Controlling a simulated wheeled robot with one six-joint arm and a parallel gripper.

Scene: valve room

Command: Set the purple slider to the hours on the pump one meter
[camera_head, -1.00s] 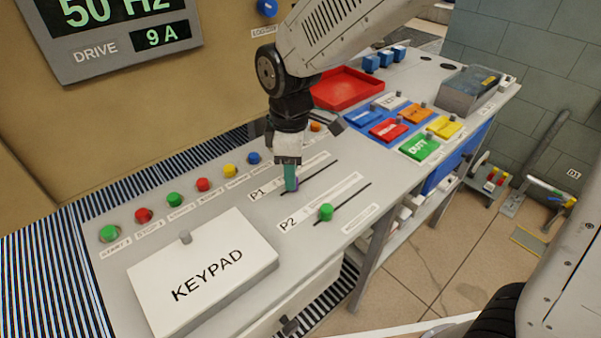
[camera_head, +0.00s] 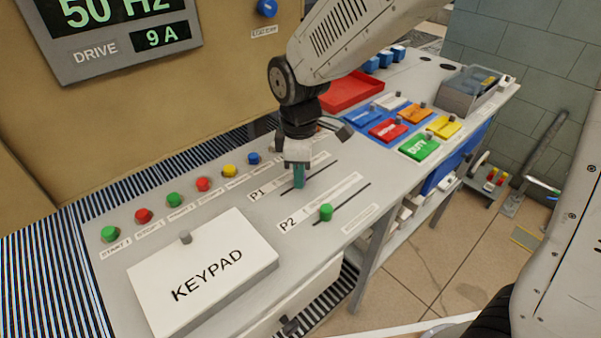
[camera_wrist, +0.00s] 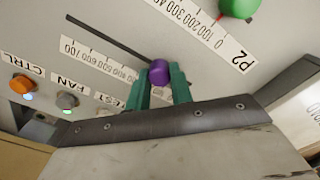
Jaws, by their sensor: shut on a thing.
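The purple slider knob (camera_wrist: 159,71) sits on the P1 slot in the wrist view, between the green fingertips of my gripper (camera_wrist: 163,88). My gripper (camera_head: 299,176) is shut on it and points down at the P1 slot in the head view, where the fingers hide the knob. The P1 scale (camera_wrist: 98,60) runs beside the slot; its marks include 500, 600 and 700, and its lower part is partly covered by my fingers. The drive display (camera_head: 115,25) reads 50 Hz and 9 A. No pump one hours meter is readable in these views.
The P2 slider with its green knob (camera_head: 326,211) lies in front of P1. A white keypad box (camera_head: 205,270) is at front left. Several coloured buttons (camera_head: 203,184) line the panel's back.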

